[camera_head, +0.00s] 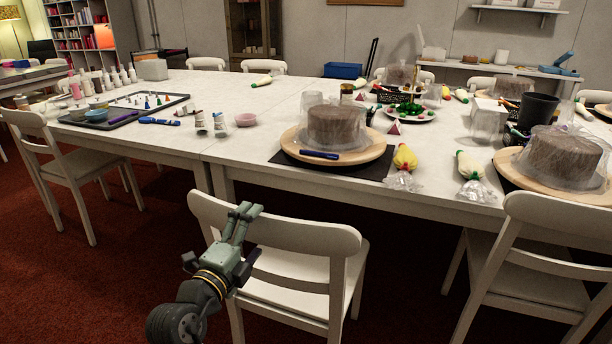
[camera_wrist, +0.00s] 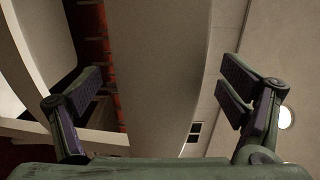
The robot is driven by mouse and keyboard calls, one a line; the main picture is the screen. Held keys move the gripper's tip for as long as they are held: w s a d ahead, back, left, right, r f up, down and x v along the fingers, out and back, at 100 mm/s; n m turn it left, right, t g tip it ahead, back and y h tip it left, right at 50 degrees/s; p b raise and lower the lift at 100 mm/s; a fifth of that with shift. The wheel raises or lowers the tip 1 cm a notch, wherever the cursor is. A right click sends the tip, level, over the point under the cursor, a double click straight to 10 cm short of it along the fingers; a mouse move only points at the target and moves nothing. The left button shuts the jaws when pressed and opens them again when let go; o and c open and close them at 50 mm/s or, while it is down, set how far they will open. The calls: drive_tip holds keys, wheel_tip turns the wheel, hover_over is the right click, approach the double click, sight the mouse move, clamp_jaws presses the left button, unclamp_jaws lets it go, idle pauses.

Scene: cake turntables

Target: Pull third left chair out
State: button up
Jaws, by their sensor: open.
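Three white chairs stand along the near side of the table: a left chair (camera_head: 75,166), a middle chair (camera_head: 300,238) and a right chair (camera_head: 555,262). The frames do not settle which one counts as third left. My gripper (camera_head: 246,208) is at the left part of the middle chair's backrest, with its fingers over the back in the head view. In the wrist view my gripper (camera_wrist: 160,88) is open, its two fingers wide apart. A pale broad surface (camera_wrist: 155,65), seemingly the chair back, lies between and beyond them. Contact cannot be told.
The long white table (camera_head: 245,132) holds a cake (camera_head: 337,126) on a round wooden board (camera_head: 290,140), piping bags and paint trays. A second cake (camera_head: 565,156) stands at right. Red carpet (camera_head: 125,270) is clear between the left and middle chairs.

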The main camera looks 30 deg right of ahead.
drive_tip(key=b+v, duration=0.1)
drive_tip(key=v, duration=0.3)
